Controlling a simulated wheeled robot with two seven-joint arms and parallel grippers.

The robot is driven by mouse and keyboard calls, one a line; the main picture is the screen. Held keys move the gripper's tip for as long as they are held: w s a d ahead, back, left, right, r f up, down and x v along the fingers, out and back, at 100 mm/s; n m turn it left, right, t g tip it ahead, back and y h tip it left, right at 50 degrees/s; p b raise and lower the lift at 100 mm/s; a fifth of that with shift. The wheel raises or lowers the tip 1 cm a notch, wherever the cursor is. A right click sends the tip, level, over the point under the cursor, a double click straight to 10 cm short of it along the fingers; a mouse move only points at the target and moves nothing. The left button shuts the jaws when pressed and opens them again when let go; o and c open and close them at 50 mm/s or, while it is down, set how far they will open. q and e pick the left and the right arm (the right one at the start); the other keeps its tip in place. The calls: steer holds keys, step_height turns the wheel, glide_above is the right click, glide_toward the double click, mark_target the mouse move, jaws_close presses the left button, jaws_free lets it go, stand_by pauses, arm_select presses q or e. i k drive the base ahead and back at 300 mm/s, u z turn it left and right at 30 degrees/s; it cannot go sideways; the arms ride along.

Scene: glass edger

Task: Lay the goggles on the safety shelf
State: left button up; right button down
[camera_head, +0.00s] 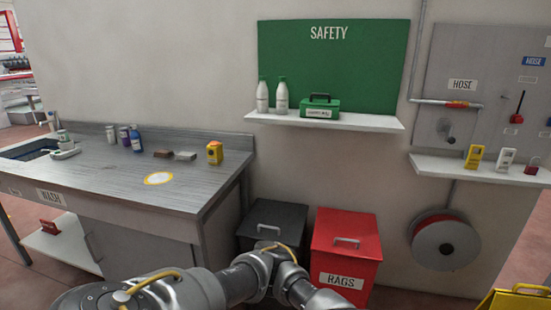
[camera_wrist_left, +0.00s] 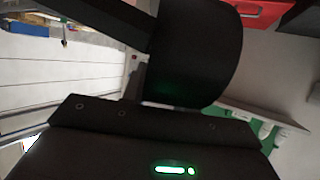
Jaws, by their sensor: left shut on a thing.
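The safety shelf (camera_head: 360,122) is a white ledge under a green SAFETY board (camera_head: 385,60) in the head view. Its left part holds two white bottles (camera_head: 271,95) and a green first-aid box (camera_head: 320,107); its right end is bare. My left arm crosses the bottom of the head view, below the shelf, with its gripper out of that frame. In the left wrist view my left gripper (camera_wrist_left: 145,75) shows as dark, close-up parts. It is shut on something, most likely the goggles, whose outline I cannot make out. My right gripper is not in view.
A dark bin (camera_head: 272,222) and a red RAGS bin (camera_head: 345,238) stand below the shelf. A smaller shelf (camera_head: 480,170) and hose reel (camera_head: 445,245) are right.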

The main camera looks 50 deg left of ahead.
mark_target(374, 122)
steer(key=u, duration=0.6)
steer(key=i, duration=1)
